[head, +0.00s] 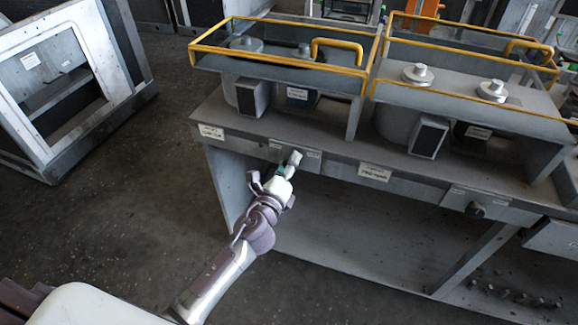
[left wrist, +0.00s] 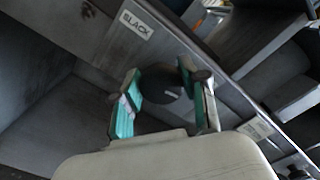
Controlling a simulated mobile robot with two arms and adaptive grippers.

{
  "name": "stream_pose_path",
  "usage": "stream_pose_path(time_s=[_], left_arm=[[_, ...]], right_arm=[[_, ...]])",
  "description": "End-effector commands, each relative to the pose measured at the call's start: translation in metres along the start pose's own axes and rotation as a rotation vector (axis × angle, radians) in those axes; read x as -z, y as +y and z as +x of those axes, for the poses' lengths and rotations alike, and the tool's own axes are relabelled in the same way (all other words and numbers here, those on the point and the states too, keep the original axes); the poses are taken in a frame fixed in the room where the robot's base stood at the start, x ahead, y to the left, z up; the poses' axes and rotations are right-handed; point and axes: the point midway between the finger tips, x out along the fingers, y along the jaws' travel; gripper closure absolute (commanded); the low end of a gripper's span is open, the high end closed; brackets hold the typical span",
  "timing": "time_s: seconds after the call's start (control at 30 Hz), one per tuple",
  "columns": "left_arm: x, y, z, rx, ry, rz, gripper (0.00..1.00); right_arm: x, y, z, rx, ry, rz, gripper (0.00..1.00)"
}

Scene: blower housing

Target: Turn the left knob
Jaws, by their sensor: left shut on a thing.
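The left knob (left wrist: 172,88) is dark and round with a small light mark on its face. It sits on the front panel of the grey bench, and in the head view my gripper hides it. My left gripper (head: 281,166) reaches up to the panel from below. In the left wrist view the two green-padded fingers of this gripper (left wrist: 161,78) stand on either side of the knob, shut on it. A second dark knob (head: 475,210) is on the front panel farther right, apart from the gripper. My right gripper is in neither view.
The grey bench (head: 372,153) carries housings under yellow-edged guards (head: 283,59). A label reading BLACK (left wrist: 138,25) is on the panel near the left knob. A grey metal frame (head: 130,78) stands at the left. The floor (head: 120,205) between it and the bench is clear.

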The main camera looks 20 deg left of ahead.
Motion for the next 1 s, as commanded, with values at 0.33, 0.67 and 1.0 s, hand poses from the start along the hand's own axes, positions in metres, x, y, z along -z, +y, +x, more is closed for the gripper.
stream_pose_path(time_s=[0.33, 0.67, 1.0], left_arm=[[0.001, 0.0026, -0.0002, -0.001, -0.001, -0.331, 0.91], [0.0013, 0.004, -0.0003, -0.002, -0.001, -0.626, 0.91], [0.0017, 0.0046, -0.0002, -0.002, -0.001, -0.83, 0.91]], right_arm=[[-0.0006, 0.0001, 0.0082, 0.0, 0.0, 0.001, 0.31], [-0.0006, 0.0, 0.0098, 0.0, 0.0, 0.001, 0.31], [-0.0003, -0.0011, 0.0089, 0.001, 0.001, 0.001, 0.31]])
